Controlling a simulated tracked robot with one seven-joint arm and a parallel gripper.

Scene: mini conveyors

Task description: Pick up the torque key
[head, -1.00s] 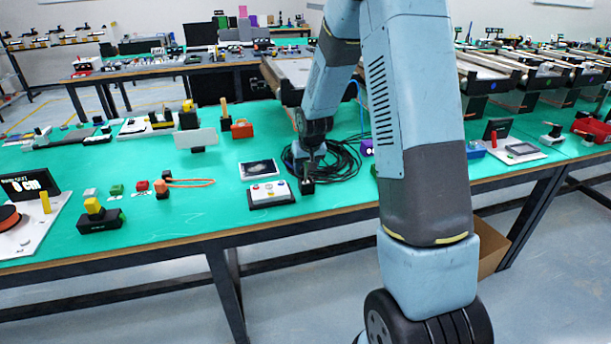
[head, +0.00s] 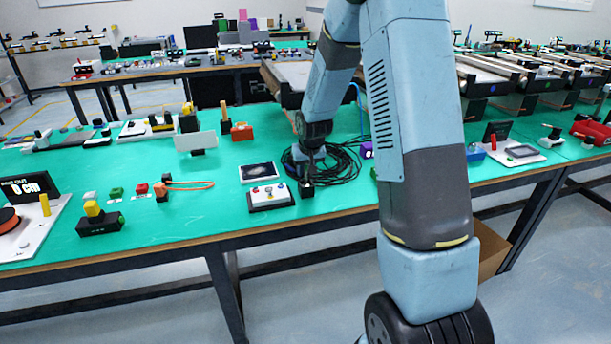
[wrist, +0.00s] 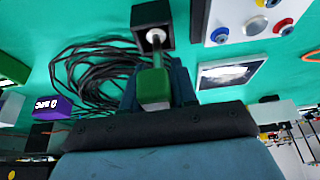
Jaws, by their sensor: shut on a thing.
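The torque key (wrist: 155,88) has a green handle and a thin shaft in the wrist view. My gripper (wrist: 155,95) is shut on its green handle, with dark fingers on both sides. The shaft points at the pale round socket of a small black block (wrist: 167,13). I cannot tell whether the tip is inside the socket or just clear of it. In the head view my gripper (head: 306,172) is right over the black block (head: 306,190) near the bench's front edge; the key is too small to make out there.
A white button box (head: 270,196) stands just left of the block, with a dark-screened panel (head: 258,172) behind it. Coiled black cable (head: 340,165) lies behind and right of my gripper. A purple box (head: 366,150) is farther right. Green bench surface is free left of the panel.

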